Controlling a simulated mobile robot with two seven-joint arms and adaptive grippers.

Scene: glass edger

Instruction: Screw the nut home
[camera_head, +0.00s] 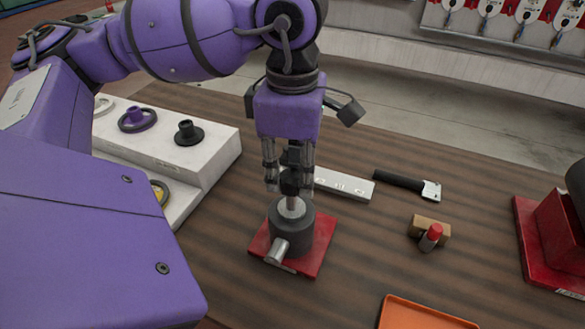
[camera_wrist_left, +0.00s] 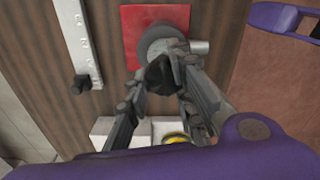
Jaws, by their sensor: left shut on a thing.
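A dark grey round edger head (camera_head: 291,232) with a pale metal shaft (camera_head: 293,205) upright on top stands on a red base plate (camera_head: 318,250). A metal stub sticks out of its near side. My left gripper (camera_head: 289,181) points straight down over the shaft, its fingers shut on a black nut (camera_head: 291,160). The nut is at the shaft's top; the fingers hide whether it is threaded on. In the left wrist view the nut (camera_wrist_left: 160,74) sits between the fingertips, overlapping the grey head (camera_wrist_left: 158,42). My right gripper is not in view.
A white stepped stand (camera_head: 215,152) at left holds a purple flanged part (camera_head: 136,118) and a black one (camera_head: 188,132). Behind the head lie a white bar (camera_head: 345,185) and a black-handled tool (camera_head: 400,181). A small block with a red cap (camera_head: 431,233), an orange tray (camera_head: 415,312) and red equipment (camera_head: 548,240) are right.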

